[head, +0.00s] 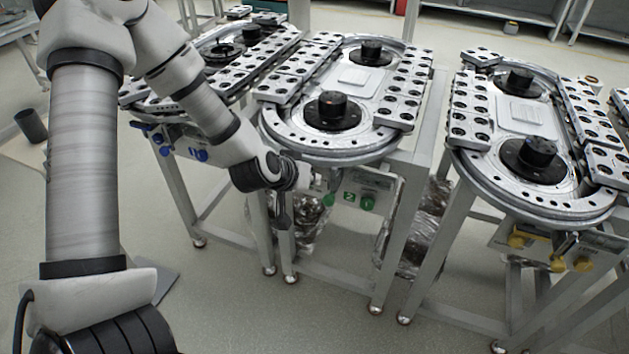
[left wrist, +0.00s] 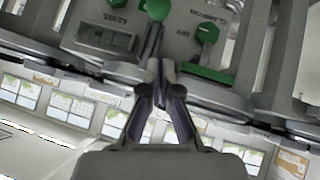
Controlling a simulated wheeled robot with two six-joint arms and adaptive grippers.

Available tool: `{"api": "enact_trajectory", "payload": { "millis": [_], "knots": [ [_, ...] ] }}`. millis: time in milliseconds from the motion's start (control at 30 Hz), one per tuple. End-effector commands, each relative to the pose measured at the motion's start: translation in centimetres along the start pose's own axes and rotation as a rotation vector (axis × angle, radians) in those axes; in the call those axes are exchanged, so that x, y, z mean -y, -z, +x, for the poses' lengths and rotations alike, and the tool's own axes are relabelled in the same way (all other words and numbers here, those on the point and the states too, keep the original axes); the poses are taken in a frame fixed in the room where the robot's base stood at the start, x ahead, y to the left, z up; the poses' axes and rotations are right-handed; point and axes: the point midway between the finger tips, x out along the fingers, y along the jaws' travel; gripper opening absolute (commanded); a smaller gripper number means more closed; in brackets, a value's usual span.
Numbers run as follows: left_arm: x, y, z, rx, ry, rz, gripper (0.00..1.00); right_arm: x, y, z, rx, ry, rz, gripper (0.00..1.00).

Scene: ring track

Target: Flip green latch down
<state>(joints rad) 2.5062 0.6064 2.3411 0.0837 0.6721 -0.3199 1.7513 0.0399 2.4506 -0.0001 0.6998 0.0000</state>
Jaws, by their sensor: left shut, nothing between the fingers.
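The control panel with green parts (head: 372,181) hangs under the front of the middle ring track. In the left wrist view the panel (left wrist: 180,42) appears upside down. A green latch-like piece (left wrist: 207,33) is right of centre there, beside a green strip (left wrist: 207,74). A lever with a round green knob (left wrist: 157,9) is at the top centre. Another green knob (left wrist: 116,3) is cut by the top edge. My left gripper (left wrist: 160,66) is shut and empty, its tips in front of the panel by the lever. I cannot tell if they touch. My right gripper is out of view.
The middle track (head: 285,150) has two black hubs. A similar track with yellow controls (head: 517,240) stands at the right, and one with blue controls (head: 200,155) at the left. Table legs and foil-like bundles (head: 425,225) are below. Floor in front is open.

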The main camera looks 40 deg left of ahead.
Motion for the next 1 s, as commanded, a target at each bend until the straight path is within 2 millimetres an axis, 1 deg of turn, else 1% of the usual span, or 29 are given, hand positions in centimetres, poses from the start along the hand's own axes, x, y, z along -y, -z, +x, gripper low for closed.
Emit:
{"api": "enact_trajectory", "payload": {
  "millis": [33, 100, 200, 233, 300, 433, 1000],
  "knots": [
    [-0.1, 0.3, -1.5, -0.003, -0.003, -0.007, 0.00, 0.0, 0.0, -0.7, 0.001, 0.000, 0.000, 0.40],
    [-0.1, 0.3, -3.3, -0.002, -0.004, -0.007, 0.00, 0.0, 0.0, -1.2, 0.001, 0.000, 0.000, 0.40],
    [-0.2, 0.3, -5.5, -0.003, -0.004, -0.005, 0.00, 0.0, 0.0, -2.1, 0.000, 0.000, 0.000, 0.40],
    [-0.2, 0.6, -6.2, -0.001, -0.002, -0.004, 0.00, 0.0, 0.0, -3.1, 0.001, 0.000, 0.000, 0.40],
    [-0.1, 0.5, -7.0, -0.001, -0.001, -0.002, 0.00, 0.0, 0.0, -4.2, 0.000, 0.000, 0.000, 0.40],
    [0.0, 0.2, -7.5, -0.002, 0.000, 0.001, 0.00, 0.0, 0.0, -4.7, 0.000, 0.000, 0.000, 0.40],
    [0.1, -0.1, -7.4, -0.002, 0.001, 0.002, 0.00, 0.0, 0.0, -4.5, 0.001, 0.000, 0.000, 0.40]
  ]
}}
